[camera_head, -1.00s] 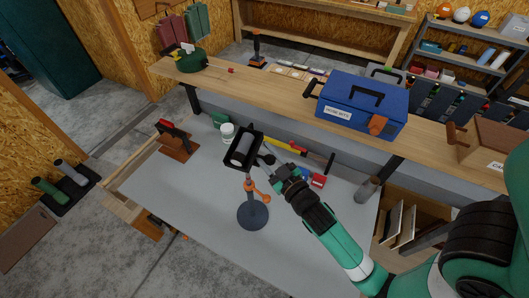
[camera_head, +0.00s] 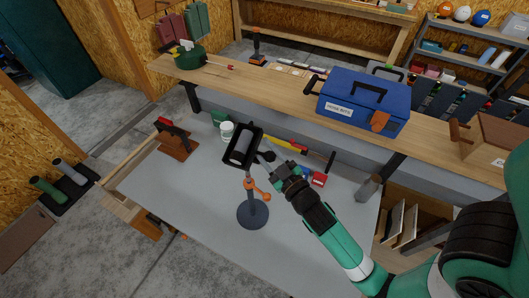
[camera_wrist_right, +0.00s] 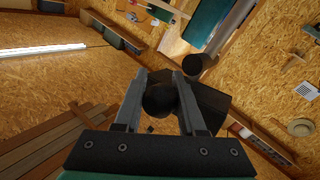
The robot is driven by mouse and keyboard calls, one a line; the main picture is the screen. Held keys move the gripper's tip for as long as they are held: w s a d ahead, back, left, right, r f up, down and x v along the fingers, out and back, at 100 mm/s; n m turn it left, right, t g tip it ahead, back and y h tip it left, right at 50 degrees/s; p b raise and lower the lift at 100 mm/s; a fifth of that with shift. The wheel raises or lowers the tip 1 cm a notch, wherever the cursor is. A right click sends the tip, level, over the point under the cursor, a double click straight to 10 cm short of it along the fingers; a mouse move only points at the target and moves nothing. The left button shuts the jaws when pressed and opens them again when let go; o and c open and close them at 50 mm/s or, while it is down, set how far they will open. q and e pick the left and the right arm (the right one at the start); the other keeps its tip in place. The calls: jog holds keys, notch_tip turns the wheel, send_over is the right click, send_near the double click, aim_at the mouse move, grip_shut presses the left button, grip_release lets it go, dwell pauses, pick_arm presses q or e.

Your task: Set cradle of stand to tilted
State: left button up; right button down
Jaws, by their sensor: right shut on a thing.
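The stand (camera_head: 253,214) has a round dark base, a thin post and orange joint parts (camera_head: 257,190). It stands upright on the grey bench top. Its black open-framed cradle (camera_head: 229,159) sits on top at a slant, with a grey cylinder (camera_head: 241,147) in it. My right gripper (camera_head: 271,164) reaches in from the lower right, beside the cradle. In the right wrist view its two fingers (camera_wrist_right: 160,88) are closed on a dark round knob (camera_wrist_right: 158,100), with dark parts of the stand behind it. My left gripper is not in view.
A wooden block with a red top (camera_head: 176,139) stands at the bench's left. A white jar (camera_head: 227,131), a yellow level (camera_head: 287,144) and a red item (camera_head: 319,179) lie behind the stand. A blue toolbox (camera_head: 350,101) sits on the raised shelf. The front of the bench is clear.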

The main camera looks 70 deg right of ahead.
pick_arm(q)
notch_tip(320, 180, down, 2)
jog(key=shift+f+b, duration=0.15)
jog(key=shift+b, duration=0.4)
pick_arm(e)
jog(key=shift+r+n+t, duration=0.15)
jog(key=shift+n+t, duration=0.45)
jog(key=shift+n, duration=0.4)
jog(key=c, duration=0.8)
grip_release()
jog(key=shift+o, duration=0.2)
pick_arm(q)
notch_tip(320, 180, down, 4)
jog(key=b, duration=0.4)
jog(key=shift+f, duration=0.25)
pick_arm(e)
jog(key=v, duration=1.1)
jog(key=shift+s+a, duration=0.2)
jog(key=shift+s, duration=0.05)
